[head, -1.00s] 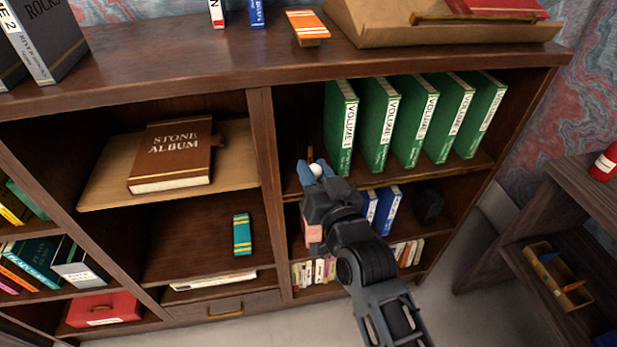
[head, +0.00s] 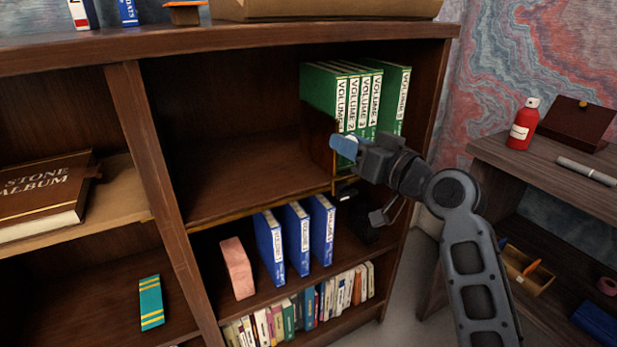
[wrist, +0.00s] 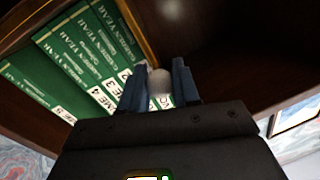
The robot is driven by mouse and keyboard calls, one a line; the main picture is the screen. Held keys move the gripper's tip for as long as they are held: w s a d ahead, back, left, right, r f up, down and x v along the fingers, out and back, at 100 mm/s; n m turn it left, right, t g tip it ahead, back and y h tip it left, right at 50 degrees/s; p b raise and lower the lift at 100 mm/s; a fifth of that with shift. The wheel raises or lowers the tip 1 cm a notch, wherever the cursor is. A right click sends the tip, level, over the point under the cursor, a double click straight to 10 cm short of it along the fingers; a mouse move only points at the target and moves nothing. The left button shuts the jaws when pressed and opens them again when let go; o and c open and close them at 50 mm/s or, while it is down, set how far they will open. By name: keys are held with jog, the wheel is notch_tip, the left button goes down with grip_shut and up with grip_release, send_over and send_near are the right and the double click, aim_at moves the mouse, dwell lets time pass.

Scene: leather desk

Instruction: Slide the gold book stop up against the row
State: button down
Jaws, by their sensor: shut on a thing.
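The gold book stop (head: 317,150) stands upright on the upper right shelf, a dark brown panel with a gold front edge. Its gold edge also shows in the wrist view (wrist: 140,30). My gripper (head: 343,148) is shut on its pale round knob, seen between the fingers in the wrist view (wrist: 160,82). The green volumes (head: 322,88) stand upright right of the stop. Volumes 1 to 4 are bunched together; Volume 5 (head: 396,90) stands slightly apart. The stop appears to be against Volume 1, but the fingers partly hide the contact.
The shelf left of the stop (head: 240,185) is empty. Below are blue books (head: 270,245), a pink block (head: 237,268) and a row of small books. The cabinet's right side wall (head: 425,100) is just beyond Volume 5. A side table (head: 560,165) stands right.

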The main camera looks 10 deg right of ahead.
jog(key=w+d+b, duration=0.3)
jog(key=d, duration=0.7)
jog(key=shift+d, duration=0.15)
jog(key=c, duration=0.9)
grip_release()
jog(key=shift+o, duration=0.2)
jog(key=shift+s, duration=0.1)
jog(key=v, duration=0.7)
jog(key=shift+s+p, duration=0.25)
jog(key=shift+p, duration=0.2)
jog(key=shift+d, duration=0.1)
